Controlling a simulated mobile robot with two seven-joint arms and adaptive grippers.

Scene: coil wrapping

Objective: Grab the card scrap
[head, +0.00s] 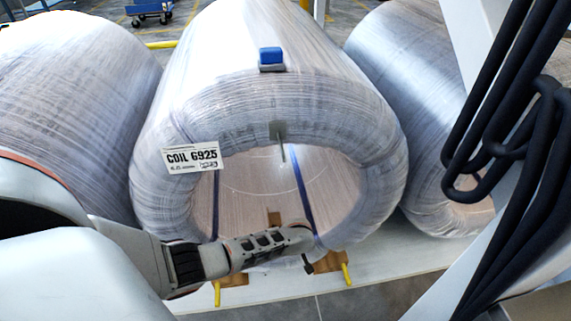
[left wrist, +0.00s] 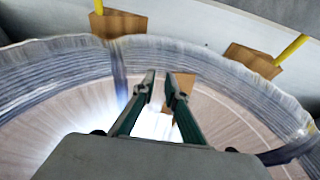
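The card scrap, a small brown piece (head: 274,218), lies inside the bore of the middle coil (head: 300,97), on its lower inner wall. In the left wrist view the brown piece (left wrist: 186,82) shows behind the right-hand finger and is partly covered by it. My left gripper (left wrist: 159,80) has its fingers apart, with bright floor of the bore visible between them. I cannot tell how far the fingertips are from the scrap. In the head view my left arm crosses the coil's lower front rim, and its fingers are mostly hidden. My right gripper is not in view.
A coil label (head: 192,157) and a blue-topped block (head: 271,58) are on the middle coil. Wedges (head: 330,262) with yellow handles sit under its front. Other wrapped coils stand left (head: 70,95) and right (head: 410,90). Black looped cables (head: 510,120) hang at the right.

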